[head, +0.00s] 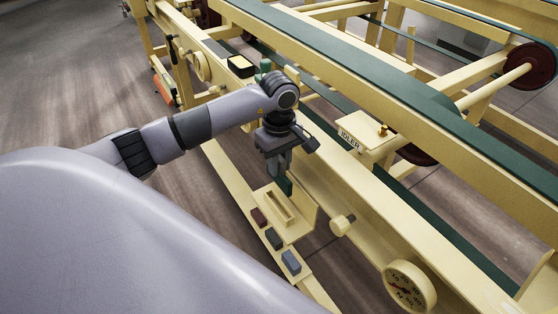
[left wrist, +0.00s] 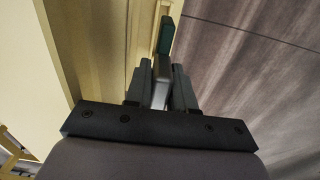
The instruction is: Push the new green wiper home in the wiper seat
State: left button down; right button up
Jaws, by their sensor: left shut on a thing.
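My left gripper (head: 278,168) points down beside the cream frame and is shut on the green wiper (head: 286,186). In the left wrist view, the green wiper (left wrist: 166,36) sticks out past the fingers (left wrist: 160,84) on a pale grey piece. A cream block with a long slot (head: 281,205), which looks like the wiper seat, lies just below the gripper on a shelf. The wiper's lower end is close to the block's far edge. I cannot tell whether it touches the block or stands in the slot. My right gripper is not in view.
A dark red block (head: 259,217), a dark grey block (head: 274,239) and a blue-grey block (head: 291,262) lie along the front rail. A knob (head: 342,225) and a round dial (head: 409,287) stand to the right. An IDLER plate (head: 350,140) is behind.

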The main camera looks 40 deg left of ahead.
aim_at(279, 183)
pick_arm(q)
jog(key=shift+f+b, duration=0.35)
jog(key=shift+f, duration=0.4)
notch_tip(279, 183, down, 2)
jog(key=shift+f+b, duration=0.25)
jog(key=shift+b, duration=0.8)
notch_tip(279, 183, down, 3)
jog(key=shift+r+b, duration=0.1)
jog(key=shift+b, duration=1.1)
jog(key=shift+f, duration=0.25)
jog(key=shift+f+b, duration=0.2)
jog(key=shift+b, duration=0.15)
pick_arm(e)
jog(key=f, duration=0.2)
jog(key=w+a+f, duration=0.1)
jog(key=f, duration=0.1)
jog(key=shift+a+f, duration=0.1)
pick_arm(q)
jog(key=shift+b, duration=0.45)
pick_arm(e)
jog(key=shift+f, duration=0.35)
pick_arm(q)
jog(key=shift+f+b, duration=1.75)
jog(key=shift+f, duration=0.35)
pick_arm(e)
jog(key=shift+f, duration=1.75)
pick_arm(q)
jog(key=c, duration=0.9)
grip_release()
